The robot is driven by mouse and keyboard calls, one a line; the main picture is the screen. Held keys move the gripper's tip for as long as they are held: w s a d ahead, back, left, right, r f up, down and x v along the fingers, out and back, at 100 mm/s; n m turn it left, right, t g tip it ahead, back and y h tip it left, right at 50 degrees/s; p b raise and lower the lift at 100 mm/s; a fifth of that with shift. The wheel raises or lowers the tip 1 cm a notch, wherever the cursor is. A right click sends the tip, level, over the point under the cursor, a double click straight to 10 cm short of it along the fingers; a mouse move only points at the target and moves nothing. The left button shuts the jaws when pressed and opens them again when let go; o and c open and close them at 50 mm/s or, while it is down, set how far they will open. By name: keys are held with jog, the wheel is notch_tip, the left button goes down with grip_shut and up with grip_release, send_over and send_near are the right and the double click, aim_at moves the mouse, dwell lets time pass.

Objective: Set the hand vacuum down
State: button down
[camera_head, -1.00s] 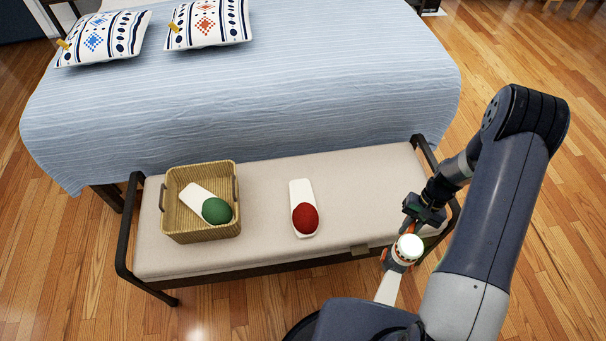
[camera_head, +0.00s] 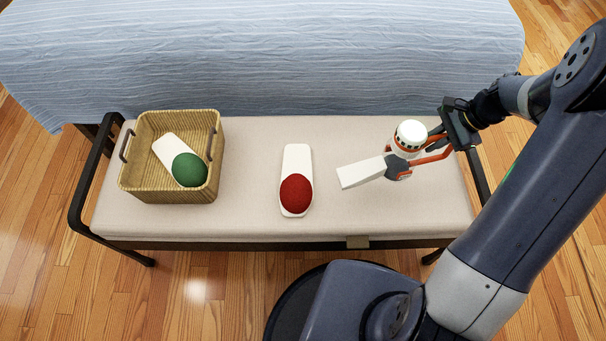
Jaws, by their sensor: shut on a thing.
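The hand vacuum (camera_head: 363,172) is white with a dark grey and orange middle, a round white cap and an orange handle. My gripper (camera_head: 436,147) is shut on its orange handle at the right part of the bench. The vacuum's white nozzle points left, toward the red-ended item. The vacuum is over the beige bench cushion (camera_head: 250,218); I cannot tell whether it touches the cushion.
A white item with a red rounded end (camera_head: 296,193) lies mid-bench. A wicker basket (camera_head: 150,190) at the left holds a similar item with a green end (camera_head: 189,170). The bed (camera_head: 260,60) stands behind. Cushion is clear between basket and red-ended item.

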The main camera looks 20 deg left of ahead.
jog(key=shift+w+a+f+m+t+b, duration=0.2)
jog(key=shift+a+m+t+b, duration=0.2)
jog(key=shift+m+b, duration=0.6)
jog(key=shift+a+r+m+b, duration=0.15)
jog(key=shift+r+m+b, duration=0.15)
jog(key=shift+r+b, duration=0.35)
jog(key=shift+f, duration=0.15)
notch_tip(320, 180, down, 10)
jog(key=b, duration=0.3)
jog(key=shift+f, duration=0.1)
jog(key=c, duration=1.4)
grip_release()
jog(key=p+v, duration=0.1)
jog(key=v, duration=0.5)
jog(key=p+v, duration=0.2)
jog(key=v, duration=0.4)
jog(key=shift+s, duration=0.15)
